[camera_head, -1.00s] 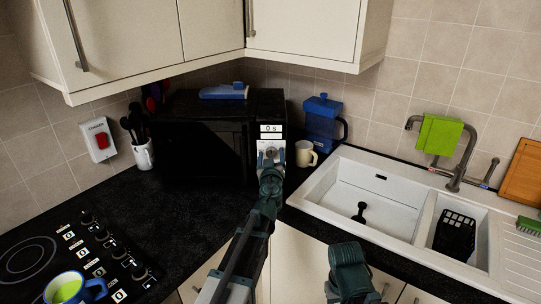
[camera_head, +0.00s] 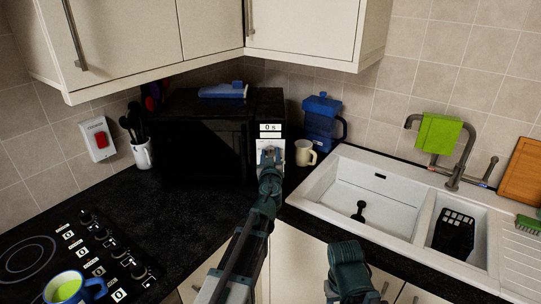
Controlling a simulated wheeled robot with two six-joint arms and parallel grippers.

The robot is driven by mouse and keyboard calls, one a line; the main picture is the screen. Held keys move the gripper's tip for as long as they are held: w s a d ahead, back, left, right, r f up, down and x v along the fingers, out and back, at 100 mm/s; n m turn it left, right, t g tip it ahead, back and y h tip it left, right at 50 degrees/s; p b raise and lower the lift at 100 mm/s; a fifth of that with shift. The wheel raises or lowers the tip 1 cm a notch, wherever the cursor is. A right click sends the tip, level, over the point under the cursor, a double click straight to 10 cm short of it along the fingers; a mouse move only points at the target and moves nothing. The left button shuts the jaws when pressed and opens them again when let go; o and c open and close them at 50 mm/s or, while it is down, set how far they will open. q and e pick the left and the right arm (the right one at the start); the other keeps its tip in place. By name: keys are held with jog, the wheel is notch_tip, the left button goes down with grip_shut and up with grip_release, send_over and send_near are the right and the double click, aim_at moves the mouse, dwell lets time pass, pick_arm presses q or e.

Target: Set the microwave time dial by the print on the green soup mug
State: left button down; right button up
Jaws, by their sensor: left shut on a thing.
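The black microwave (camera_head: 205,110) stands in the back corner. Its display (camera_head: 270,128) reads "0 s". My left gripper (camera_head: 270,153) is at the pale control panel below the display, shut on the time dial, which the fingers mostly hide. A mug (camera_head: 75,290), blue outside and green inside, stands at the lower left by the hob and is cut by the picture edge; no print on it is readable. My right arm shows as a dark green link at the bottom, but its gripper is not seen.
A cream mug (camera_head: 306,152) and a blue water jug (camera_head: 322,122) stand just right of the microwave. The white sink (camera_head: 350,200) lies right of them. The hob (camera_head: 100,262) is at the left. The worktop (camera_head: 190,215) before the microwave is clear.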

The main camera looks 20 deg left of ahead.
pick_arm(q)
jog(key=m, duration=0.4)
jog(key=shift+m, duration=0.4)
jog(key=m, duration=0.4)
jog(key=shift+m, duration=0.3)
jog(key=m, duration=0.4)
jog(key=shift+m, duration=0.3)
jog(key=m, duration=1)
jog(key=shift+s, duration=0.1)
jog(key=m, duration=0.3)
jog(key=shift+m, duration=0.3)
jog(key=m, duration=0.4)
jog(key=shift+m, duration=1.7)
